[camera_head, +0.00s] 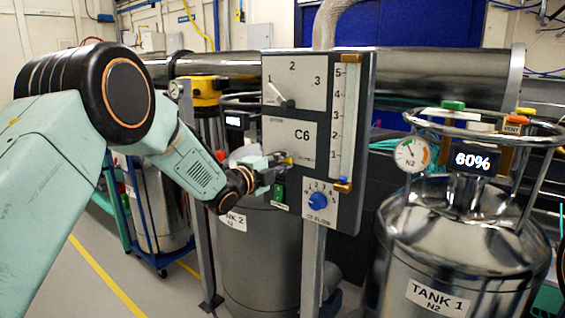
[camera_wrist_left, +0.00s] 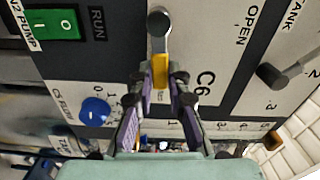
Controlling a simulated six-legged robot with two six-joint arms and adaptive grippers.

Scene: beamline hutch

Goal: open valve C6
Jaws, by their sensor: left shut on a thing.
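The grey panel (camera_head: 364,120) carries a white plate labelled C6 (camera_head: 318,133); the label C6 also shows in the wrist view (camera_wrist_left: 206,84). My left gripper (camera_head: 284,160) reaches the panel from the left. In the wrist view its two fingers (camera_wrist_left: 167,82) are closed on the lever, one on each side of the handle. The lever lies along the fingers, its pivot beyond their tips. The word OPEN (camera_wrist_left: 244,26) is printed off to one side of the lever. My right gripper is not in view.
A selector knob (camera_head: 287,102) sits above the plate, a blue knob (camera_head: 318,200) below it, and a green switch (camera_head: 279,191) close beneath my gripper. A flow tube (camera_head: 344,120) runs up the panel's right side. Tank 1 (camera_head: 470,245) stands at right.

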